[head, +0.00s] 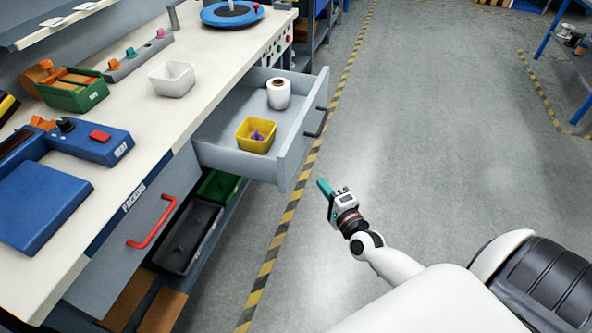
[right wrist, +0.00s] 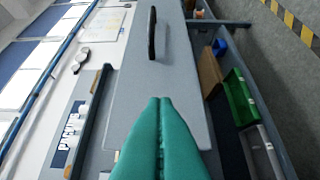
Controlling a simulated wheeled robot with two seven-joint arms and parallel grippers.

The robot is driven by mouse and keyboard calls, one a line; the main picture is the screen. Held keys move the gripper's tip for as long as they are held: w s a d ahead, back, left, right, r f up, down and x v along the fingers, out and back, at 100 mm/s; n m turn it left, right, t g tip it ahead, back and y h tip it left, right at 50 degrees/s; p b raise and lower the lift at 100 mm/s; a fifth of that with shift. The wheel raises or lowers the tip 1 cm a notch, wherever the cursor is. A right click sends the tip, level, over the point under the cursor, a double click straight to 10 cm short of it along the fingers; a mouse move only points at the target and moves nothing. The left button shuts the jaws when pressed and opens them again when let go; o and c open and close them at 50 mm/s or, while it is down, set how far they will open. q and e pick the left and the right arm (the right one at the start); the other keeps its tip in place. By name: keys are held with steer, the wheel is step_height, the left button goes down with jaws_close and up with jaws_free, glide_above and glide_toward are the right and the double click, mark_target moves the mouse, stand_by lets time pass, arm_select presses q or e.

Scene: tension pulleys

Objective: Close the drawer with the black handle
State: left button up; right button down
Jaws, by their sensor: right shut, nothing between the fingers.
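The drawer (head: 218,154) is pulled out from the workbench, toward the aisle. Its black handle (head: 317,122) is on the front panel, which faces right; in the right wrist view the black handle (right wrist: 152,33) shows beyond my fingertips on the grey front panel (right wrist: 130,82). A yellow bin (head: 257,135) with a purple piece in it and a white roll (head: 279,94) are inside the drawer. My right gripper (head: 324,187), with teal fingers, is shut and empty. It is in front of the drawer's near corner, apart from the handle. My left gripper is not in view.
A closed drawer with a red handle (head: 152,222) is nearer on the same bench. Green (head: 218,187) and dark (head: 187,237) bins stand on the shelf below. The bench top (head: 160,125) holds a white bin, a blue device and a green box. The floor (head: 430,130) to the right is clear.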

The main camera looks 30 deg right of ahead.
mark_target(293, 161)
steer(key=w, duration=0.2)
steer(key=w+a, duration=0.1)
steer(key=w, duration=0.5)
steer(key=shift+w+a, duration=0.1)
steer(key=shift+a, duration=0.3)
steer(key=shift+w+a, duration=0.25)
steer(key=shift+w, duration=0.1)
